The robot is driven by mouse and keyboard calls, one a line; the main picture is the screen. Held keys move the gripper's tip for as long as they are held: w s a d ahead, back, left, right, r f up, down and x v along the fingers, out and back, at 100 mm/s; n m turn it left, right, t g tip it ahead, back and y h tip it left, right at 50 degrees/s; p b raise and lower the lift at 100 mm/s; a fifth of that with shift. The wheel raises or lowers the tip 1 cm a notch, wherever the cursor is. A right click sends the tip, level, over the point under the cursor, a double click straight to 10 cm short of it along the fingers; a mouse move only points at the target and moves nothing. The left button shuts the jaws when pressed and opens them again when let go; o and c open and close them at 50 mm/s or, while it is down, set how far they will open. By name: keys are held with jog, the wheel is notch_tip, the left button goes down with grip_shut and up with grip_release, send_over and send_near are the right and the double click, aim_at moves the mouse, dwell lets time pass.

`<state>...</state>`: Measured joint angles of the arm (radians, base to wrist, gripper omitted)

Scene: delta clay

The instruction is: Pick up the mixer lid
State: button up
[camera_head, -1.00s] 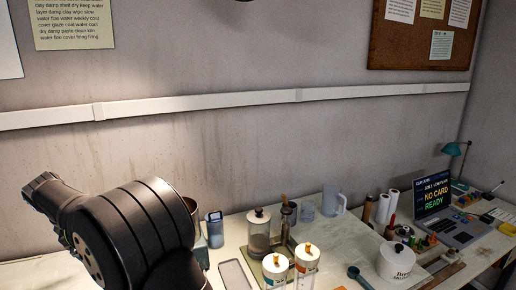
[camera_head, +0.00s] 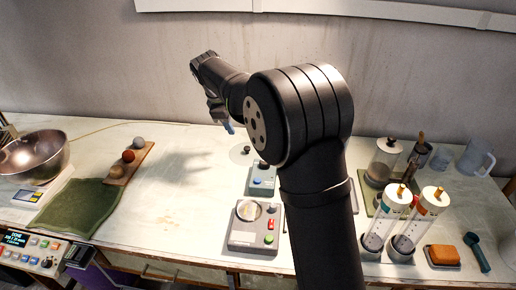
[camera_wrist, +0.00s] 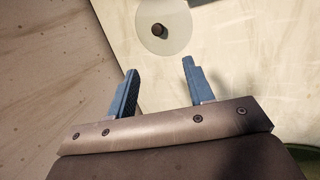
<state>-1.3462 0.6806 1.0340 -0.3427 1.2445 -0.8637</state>
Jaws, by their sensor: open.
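A round, pale, translucent lid with a dark brown knob, which looks like the mixer lid (camera_wrist: 163,28), lies flat on the table at the top of the wrist view. In the head view the lid (camera_head: 238,155) is just left of my arm, which may hide part of it. My gripper (camera_wrist: 159,67) is open and empty. Its two blue fingers point toward the lid, with the knob roughly centred between their lines and beyond their tips. In the head view my gripper (camera_head: 228,128) hangs above the table behind the lid, apart from it.
A small grey device with a blue front (camera_head: 262,182) and a larger one with a round metal top (camera_head: 252,226) stand in front of the lid. White-topped cylinders (camera_head: 420,220) stand right of my arm. A bowl (camera_head: 32,157) and green mat (camera_head: 75,205) are left. The centre-left table is clear.

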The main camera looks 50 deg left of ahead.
jog(key=w+d+r+m+g+y, duration=0.2)
jog(key=w+d+m+g+y, duration=0.1)
jog(key=w+d+m+g, duration=0.25)
jog(key=m+t, duration=0.1)
jog(key=m, duration=0.2)
send_near(247, 151)
jog(key=x, duration=0.5)
jog(key=a+x, duration=0.1)
jog(key=x, duration=0.2)
jog(key=shift+w+a, duration=0.1)
jog(key=shift+w, duration=0.25)
grip_shut()
